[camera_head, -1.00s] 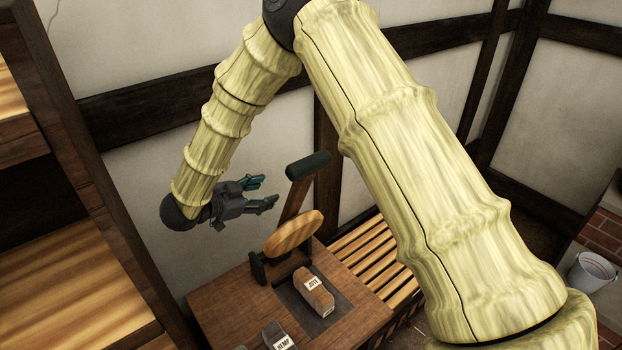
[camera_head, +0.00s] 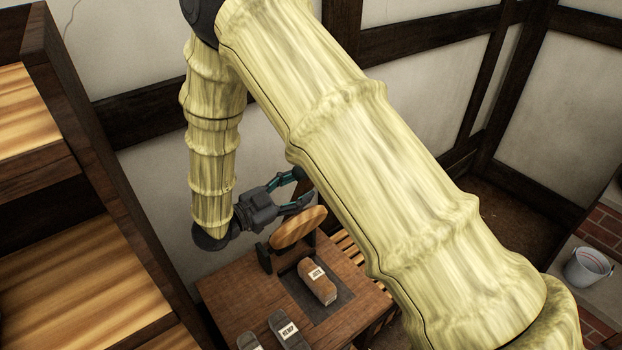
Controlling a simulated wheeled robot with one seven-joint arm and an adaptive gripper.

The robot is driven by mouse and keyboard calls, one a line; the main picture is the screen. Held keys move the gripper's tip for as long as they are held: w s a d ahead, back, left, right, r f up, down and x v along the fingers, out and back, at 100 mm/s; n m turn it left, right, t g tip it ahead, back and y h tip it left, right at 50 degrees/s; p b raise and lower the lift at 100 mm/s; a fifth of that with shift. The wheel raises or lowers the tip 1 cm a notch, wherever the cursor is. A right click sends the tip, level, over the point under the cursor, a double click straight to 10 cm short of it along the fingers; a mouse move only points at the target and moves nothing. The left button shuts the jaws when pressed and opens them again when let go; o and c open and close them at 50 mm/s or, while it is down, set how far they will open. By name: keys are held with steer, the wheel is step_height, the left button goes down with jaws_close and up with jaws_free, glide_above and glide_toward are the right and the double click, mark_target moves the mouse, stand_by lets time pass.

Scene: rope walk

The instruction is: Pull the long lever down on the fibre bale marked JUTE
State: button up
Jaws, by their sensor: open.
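The brown bale marked JUTE (camera_head: 317,280) lies on a dark plate on the wooden table. Behind it stands a press with a round wooden disc (camera_head: 299,228). The long lever rises behind the disc; only a small part of it, near its dark grip (camera_head: 301,174), shows beside my arm, and the rest is hidden. My gripper (camera_head: 303,190) is open at the lever's upper part, its fingers pointing right. I cannot tell whether the fingers are around the lever or touching it.
A grey bale marked HEMP (camera_head: 288,331) lies nearer on the table (camera_head: 240,300), with another grey one beside it. Wooden shelves (camera_head: 60,270) stand at the left. A slatted bench is partly hidden behind my arm. A bucket (camera_head: 588,267) stands far right.

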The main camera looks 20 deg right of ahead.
steer(key=shift+p+x, duration=0.4)
steer(key=shift+x, duration=1.05)
